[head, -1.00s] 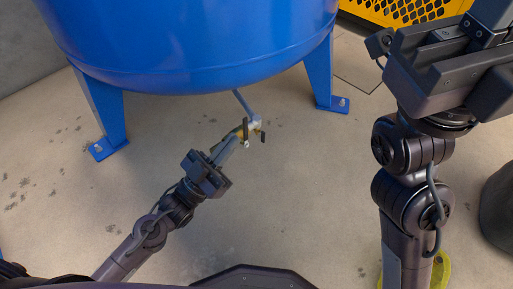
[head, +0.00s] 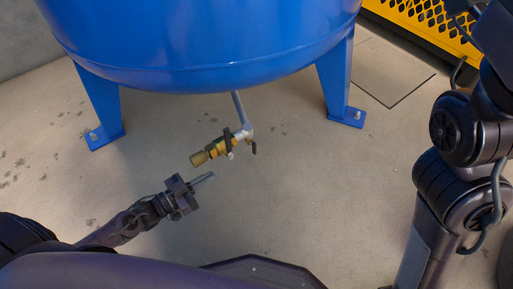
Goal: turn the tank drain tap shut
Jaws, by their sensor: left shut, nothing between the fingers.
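The blue tank (head: 200,45) stands on blue legs at the top of the head view. A grey drain pipe (head: 239,107) comes down from under it to a brass tap (head: 215,148) with a dark handle (head: 229,140) and a brass end pointing lower left. Another small dark lever (head: 253,148) shows at the pipe's elbow. My left gripper (head: 207,178) is shut and empty, below and left of the tap, apart from it. My right arm is at the right edge; its gripper is out of the picture.
A yellow perforated guard (head: 430,22) stands at the upper right. Tank legs (head: 101,105) and (head: 337,85) are bolted to the floor on both sides of the tap. The concrete floor (head: 310,190) around the tap is open.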

